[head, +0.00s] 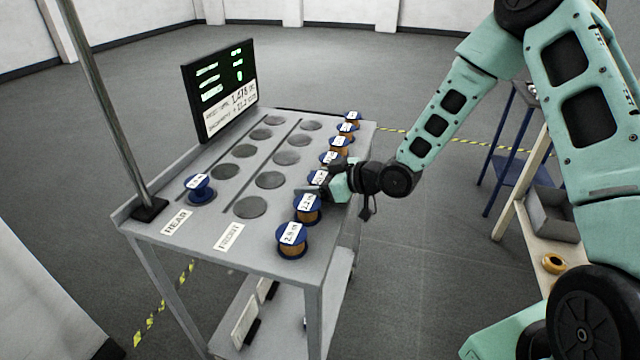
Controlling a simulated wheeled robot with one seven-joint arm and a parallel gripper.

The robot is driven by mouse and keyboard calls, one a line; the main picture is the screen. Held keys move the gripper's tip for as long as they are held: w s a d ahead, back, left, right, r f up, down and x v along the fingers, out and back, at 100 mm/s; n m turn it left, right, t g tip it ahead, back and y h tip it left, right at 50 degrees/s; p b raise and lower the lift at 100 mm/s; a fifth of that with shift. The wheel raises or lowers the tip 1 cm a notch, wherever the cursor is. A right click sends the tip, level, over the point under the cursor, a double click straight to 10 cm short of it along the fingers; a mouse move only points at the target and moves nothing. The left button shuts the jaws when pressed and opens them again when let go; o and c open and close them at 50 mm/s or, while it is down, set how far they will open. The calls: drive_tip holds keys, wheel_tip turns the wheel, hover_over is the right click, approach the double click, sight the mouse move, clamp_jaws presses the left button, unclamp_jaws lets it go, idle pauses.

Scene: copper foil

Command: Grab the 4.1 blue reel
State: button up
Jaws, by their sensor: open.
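A row of blue-flanged reels with copper-coloured windings and white labels stands along the right edge of the grey cart top. The nearest reel (292,240) and the one behind it (307,208) show most clearly. Behind them are a third reel (318,178), partly covered by my gripper, and several smaller-looking ones up to the far reel (352,117). The labels are too small to tell surely which reads 4.1. My gripper (328,190) is open, low over the right edge at the third reel. Its fingertips are partly hidden, and I cannot tell whether they touch a reel.
Another blue reel (199,189) sits on the REAR row of the cart top (200,238). Other grey round spots (250,207) are empty. A display (222,88) and a metal pole (105,100) rise from the cart.

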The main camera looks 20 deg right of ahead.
drive_tip(key=c, duration=0.8)
drive_tip(key=shift+o, duration=0.3)
drive_tip(key=shift+r, duration=0.1)
